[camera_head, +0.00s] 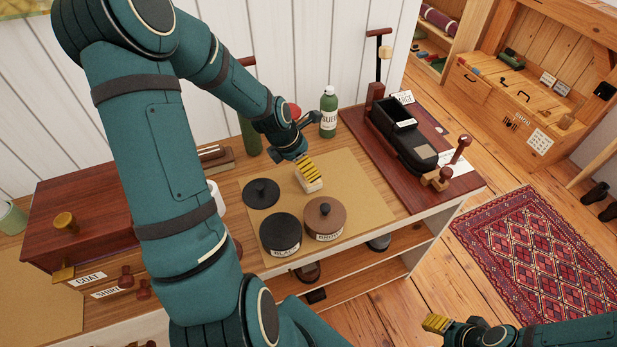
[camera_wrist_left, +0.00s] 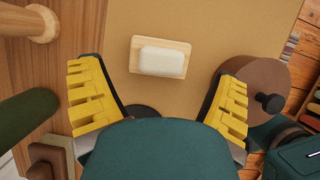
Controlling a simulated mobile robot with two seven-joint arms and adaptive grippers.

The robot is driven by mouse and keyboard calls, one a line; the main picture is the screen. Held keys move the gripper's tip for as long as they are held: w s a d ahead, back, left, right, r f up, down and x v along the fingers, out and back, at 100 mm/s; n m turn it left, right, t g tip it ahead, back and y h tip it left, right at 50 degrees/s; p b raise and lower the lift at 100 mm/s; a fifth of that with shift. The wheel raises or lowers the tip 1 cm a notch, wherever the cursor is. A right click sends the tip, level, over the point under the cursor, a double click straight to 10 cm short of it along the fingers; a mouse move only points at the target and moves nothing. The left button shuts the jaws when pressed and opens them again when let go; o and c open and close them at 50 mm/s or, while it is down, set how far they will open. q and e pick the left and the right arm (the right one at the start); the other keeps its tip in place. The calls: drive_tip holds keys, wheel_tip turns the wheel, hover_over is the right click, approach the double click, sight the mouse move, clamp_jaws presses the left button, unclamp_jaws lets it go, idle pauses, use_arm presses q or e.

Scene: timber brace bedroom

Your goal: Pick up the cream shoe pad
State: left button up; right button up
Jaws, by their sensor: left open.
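The cream shoe pad (camera_wrist_left: 161,61) is a rounded cream block with a pale wooden rim or base under it, lying on the tan mat (camera_wrist_left: 205,20) in the left wrist view. In the head view it shows partly (camera_head: 313,186) just below my left gripper (camera_head: 308,170). My left gripper is open and empty, its yellow fingers spread wide in the wrist view (camera_wrist_left: 158,88), with the pad ahead between and beyond the fingertips. My right gripper (camera_head: 436,323) is low at the bottom right, away from the table, seen too edge-on to judge its jaws.
A black tin (camera_head: 281,235), a brown tin (camera_head: 325,219) and a flat black lid (camera_head: 261,193) stand close by on the mat. A green bottle (camera_head: 328,112) stands behind. A dark shoe stand (camera_head: 400,140) is to the right, a wooden chest (camera_head: 85,215) to the left.

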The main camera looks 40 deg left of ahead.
use_arm(q)
drive_tip(key=b+x, duration=0.1)
drive_tip(key=x, duration=0.3)
drive_tip(key=shift+s, duration=0.15)
drive_tip(key=shift+r, duration=0.1)
drive_tip(key=c, duration=1.3)
wheel_tip(320, 180, up, 10)
drive_tip(key=p, duration=0.2)
drive_tip(key=shift+p, duration=0.3)
